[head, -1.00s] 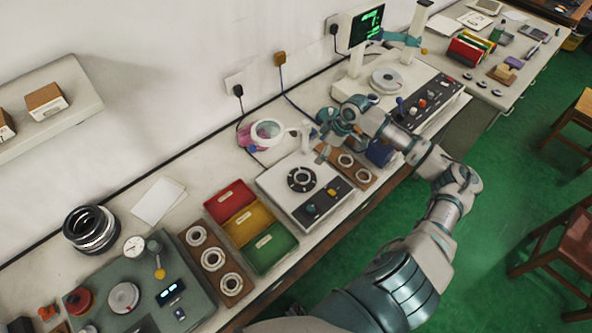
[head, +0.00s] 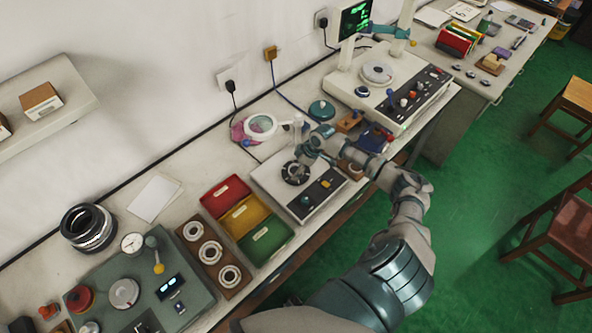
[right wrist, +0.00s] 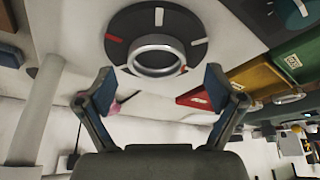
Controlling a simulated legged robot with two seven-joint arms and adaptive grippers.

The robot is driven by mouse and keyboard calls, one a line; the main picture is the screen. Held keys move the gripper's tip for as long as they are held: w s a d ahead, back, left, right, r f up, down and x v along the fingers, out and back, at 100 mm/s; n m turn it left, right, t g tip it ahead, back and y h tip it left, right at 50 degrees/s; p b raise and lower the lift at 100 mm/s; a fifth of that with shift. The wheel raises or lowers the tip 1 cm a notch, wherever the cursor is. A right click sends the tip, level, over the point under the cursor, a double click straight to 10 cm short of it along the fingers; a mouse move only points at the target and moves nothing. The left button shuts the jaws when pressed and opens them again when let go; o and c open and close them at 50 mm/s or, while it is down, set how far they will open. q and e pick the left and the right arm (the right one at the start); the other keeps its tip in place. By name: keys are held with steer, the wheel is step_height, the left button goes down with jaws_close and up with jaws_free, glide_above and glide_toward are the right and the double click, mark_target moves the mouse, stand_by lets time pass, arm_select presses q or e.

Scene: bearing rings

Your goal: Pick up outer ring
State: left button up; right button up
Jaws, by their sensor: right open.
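A silver ring (right wrist: 157,42) lies flat on a round black plate (right wrist: 197,26) with pale marks, seen in the right wrist view. In the head view the black plate (head: 286,177) is on top of a white machine (head: 266,183), and my right gripper (head: 301,167) hangs over it, hiding much of the ring. In the right wrist view my right gripper (right wrist: 157,87) is open and empty, with its two fingers spread to either side of the ring's near edge. The ring appears to be beyond the fingertips. My left gripper is not in view.
Red (head: 225,194), yellow (head: 247,217) and green (head: 266,241) bins stand left of the machine. A wooden tray (head: 219,264) holds three rings. A magnifier (head: 261,125) stands behind the machine. A stack of dark and silver rings (head: 88,228) stands farther left.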

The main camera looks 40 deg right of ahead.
steer(key=shift+w+a+f, duration=0.2)
steer(key=shift+f, duration=0.25)
steer(key=shift+d, duration=0.2)
steer(key=shift+c, duration=0.5)
steer(key=shift+s+d+f, duration=0.1)
steer(key=shift+d+f, duration=0.05)
steer(key=shift+d, duration=0.25)
steer(key=c, duration=1.2)
steer(key=shift+a, duration=0.2)
steer(key=shift+a+r, duration=0.15)
steer(key=shift+r, duration=0.05)
